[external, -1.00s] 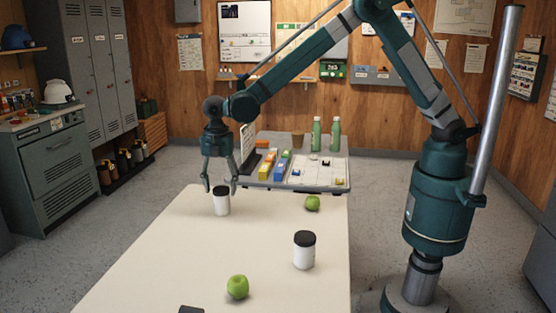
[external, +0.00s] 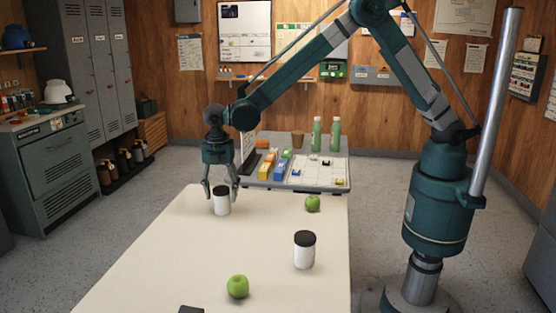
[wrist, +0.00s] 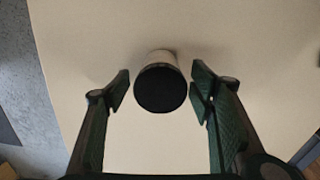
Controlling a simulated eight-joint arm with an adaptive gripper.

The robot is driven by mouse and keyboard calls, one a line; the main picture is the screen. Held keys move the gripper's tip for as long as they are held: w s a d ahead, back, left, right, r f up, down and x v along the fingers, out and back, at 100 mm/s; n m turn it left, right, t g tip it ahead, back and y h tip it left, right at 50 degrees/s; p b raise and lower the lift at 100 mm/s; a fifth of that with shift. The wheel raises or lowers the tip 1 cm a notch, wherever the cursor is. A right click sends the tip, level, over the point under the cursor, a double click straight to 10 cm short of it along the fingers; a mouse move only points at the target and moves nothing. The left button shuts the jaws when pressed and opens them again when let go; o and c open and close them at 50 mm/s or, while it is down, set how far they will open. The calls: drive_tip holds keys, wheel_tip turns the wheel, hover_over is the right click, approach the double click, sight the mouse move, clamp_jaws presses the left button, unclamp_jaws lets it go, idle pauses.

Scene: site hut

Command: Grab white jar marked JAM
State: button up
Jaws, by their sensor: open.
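Two white jars with black lids stand upright on the table, and no marking is readable on either. The far jar (external: 222,206) is near the table's far left end; it also shows in the wrist view (wrist: 158,58), seen from its lid. My gripper (external: 221,194) is open around the upper part of this jar, one finger on each side. In the wrist view, my gripper (wrist: 161,90) has clear gaps between both fingers and the lid. The near jar (external: 304,254) stands closer to the camera, to the right and well apart from my gripper.
A green apple (external: 312,203) lies right of the far jar, and another green apple (external: 237,287) lies nearer the camera. A dark flat object (external: 191,310) is at the bottom edge. The cream table (external: 170,260) is otherwise clear. A grey side table (external: 262,186) with boxes and bottles stands behind.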

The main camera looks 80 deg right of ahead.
sight(222, 203)
drive_tip(key=shift+f+b, duration=0.65)
drive_tip(key=shift+f, duration=1.8)
drive_tip(key=c, duration=1.2)
